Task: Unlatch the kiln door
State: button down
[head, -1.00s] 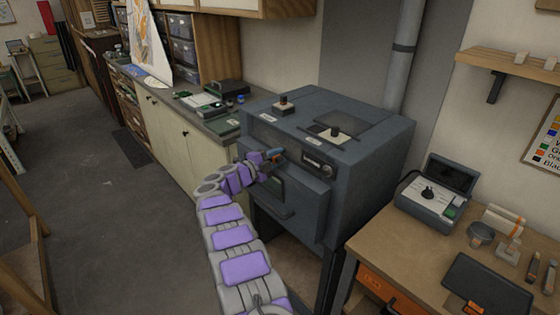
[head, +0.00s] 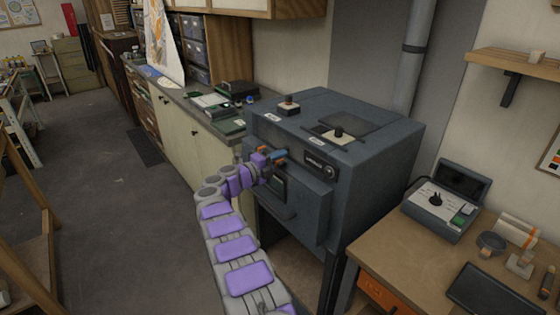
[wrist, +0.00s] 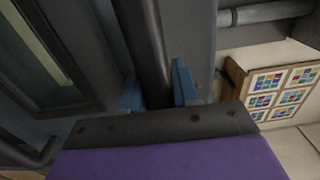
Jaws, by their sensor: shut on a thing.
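The kiln (head: 375,165) is a dark blue-grey box on legs in the middle of the head view. Its front door (head: 308,213) faces me and looks closed. My gripper (head: 277,155) is at the upper left of the kiln front. In the wrist view, the blue fingertips of my gripper (wrist: 158,90) are shut on a dark bar, which appears to be the latch handle (wrist: 146,45). A door window (wrist: 45,60) shows at the left there. My purple-and-grey arm hides part of the door's left side, and the latch is too small to read in the head view.
A wooden table (head: 395,262) with an open case (head: 440,205) stands right of the kiln. A counter (head: 190,105) runs along the left behind it. A flue pipe (head: 410,50) rises behind. The floor (head: 110,210) on the left is open.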

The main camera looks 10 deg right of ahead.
jog(key=shift+f, duration=0.25)
jog(key=c, duration=0.9)
grip_release()
jog(key=p+v, duration=0.3)
jog(key=v, duration=1.4)
jog(key=shift+a, duration=0.3)
